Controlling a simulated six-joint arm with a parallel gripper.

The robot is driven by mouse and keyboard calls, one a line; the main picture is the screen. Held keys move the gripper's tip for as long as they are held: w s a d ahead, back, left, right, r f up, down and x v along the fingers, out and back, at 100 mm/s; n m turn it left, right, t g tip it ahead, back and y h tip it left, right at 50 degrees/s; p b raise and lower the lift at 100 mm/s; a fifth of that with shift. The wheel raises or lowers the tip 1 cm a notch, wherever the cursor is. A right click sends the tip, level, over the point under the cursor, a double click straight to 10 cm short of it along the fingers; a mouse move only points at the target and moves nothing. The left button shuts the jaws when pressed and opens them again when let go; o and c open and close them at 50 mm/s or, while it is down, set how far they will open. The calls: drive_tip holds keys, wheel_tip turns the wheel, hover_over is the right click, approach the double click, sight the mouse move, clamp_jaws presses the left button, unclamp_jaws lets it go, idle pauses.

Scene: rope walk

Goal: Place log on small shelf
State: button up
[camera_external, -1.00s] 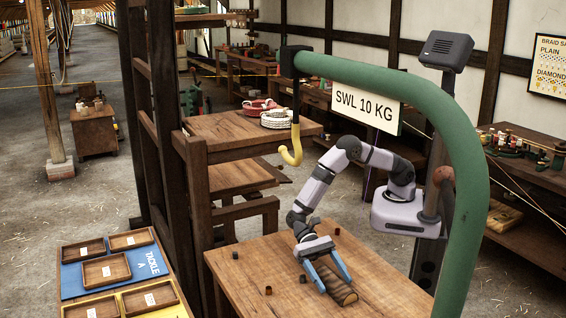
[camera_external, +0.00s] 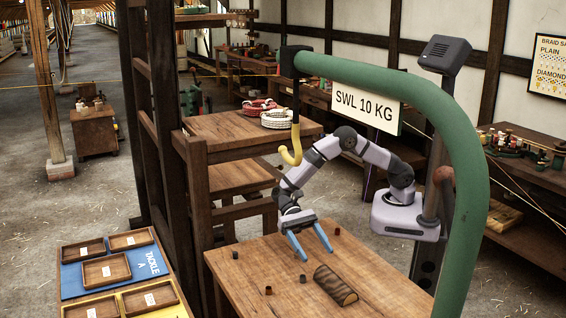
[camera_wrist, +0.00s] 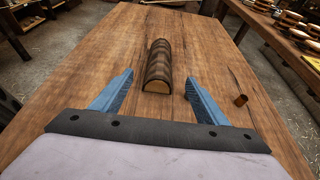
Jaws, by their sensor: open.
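The log (camera_external: 336,285) is a short dark-barked piece with a pale cut end. It lies on the wooden table (camera_external: 245,262). In the wrist view the log (camera_wrist: 158,66) lies ahead of my gripper (camera_wrist: 158,92), between the lines of its two blue fingers but beyond their tips. My gripper (camera_external: 317,256) is open and empty, above the table and behind-left of the log in the external view. A wooden rack with small shelves (camera_external: 240,176) stands left of my arm; I cannot tell which one is the small shelf.
Several small dark pegs stand on the table, one (camera_external: 268,290) near the front left and one (camera_wrist: 240,100) right of my gripper. A yellow hook (camera_external: 290,154) hangs from a green curved post (camera_external: 466,160). Trays (camera_external: 106,270) lie at the lower left.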

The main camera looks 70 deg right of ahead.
sight(332, 279)
drive_tip(key=shift+o, duration=0.4)
drive_tip(key=shift+s+a+f, duration=0.2)
drive_tip(key=shift+f, duration=0.05)
drive_tip(key=b+x, duration=0.2)
drive_tip(key=x, duration=0.2)
drive_tip(key=shift+f+b, duration=0.15)
drive_tip(key=shift+b, duration=0.15)
drive_tip(key=shift+s+a, duration=0.1)
drive_tip(key=shift+s+a, duration=0.2)
drive_tip(key=shift+s, duration=0.05)
drive_tip(key=shift+p+x, duration=0.6)
drive_tip(key=shift+x, duration=2.65)
drive_tip(key=shift+c, duration=0.3)
